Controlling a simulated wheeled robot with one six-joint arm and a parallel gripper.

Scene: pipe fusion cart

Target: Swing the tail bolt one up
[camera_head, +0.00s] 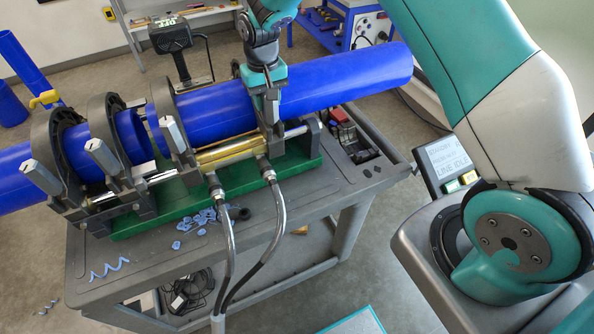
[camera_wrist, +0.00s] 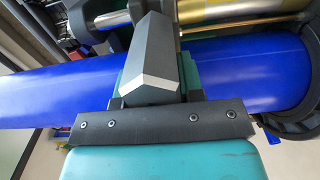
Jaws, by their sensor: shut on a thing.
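My gripper (camera_head: 268,108) is at the rightmost clamp of the pipe cart, on the near side of the long blue pipe (camera_head: 345,80). In the wrist view my gripper (camera_wrist: 155,85) is shut on a grey bolt handle (camera_wrist: 150,62) with a bevelled end, taken as tail bolt one. The handle stands across the blue pipe (camera_wrist: 55,95). The other grey bolts (camera_head: 174,136), (camera_head: 101,156) and (camera_head: 42,176) show at the clamps to the left.
The clamps stand on a green tray (camera_head: 160,221) on the grey cart (camera_head: 290,220). Two hoses (camera_head: 278,215) run down from the cylinder in front. Blue shavings (camera_head: 205,217) lie on the cart top. A control box (camera_head: 445,160) is at right. A black heater (camera_head: 170,37) stands behind.

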